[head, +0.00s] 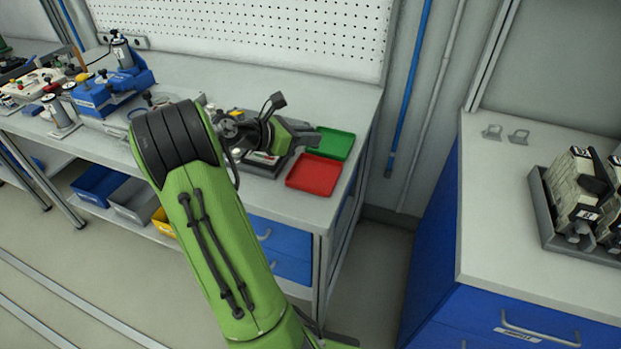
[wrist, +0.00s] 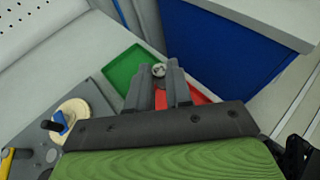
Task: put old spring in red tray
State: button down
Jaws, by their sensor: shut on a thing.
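The red tray (head: 313,175) lies flat on the workbench near its right end, in front of the green tray. In the wrist view the red tray (wrist: 198,97) shows in part behind my fingers. My gripper (wrist: 160,78) is shut on a small, round, metallic thing at its fingertips, which looks like the old spring (wrist: 159,70). In the wrist view the held thing appears near the edges of the green and red trays. My gripper (head: 305,140) also shows in the head view just left of the trays, where the spring cannot be made out.
The green tray (head: 331,143) lies behind the red one. A grey fixture plate with a pale disc (wrist: 70,113) lies left of my gripper. Blue fixtures (head: 95,97) stand farther left on the bench. A blue cabinet (head: 430,240) stands right, across a floor gap.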

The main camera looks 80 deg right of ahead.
notch_tip(320, 180, down, 10)
jog(key=b, duration=0.5)
jog(key=shift+f, duration=0.1)
jog(key=c, duration=1)
grip_release()
jog(key=shift+c, duration=0.2)
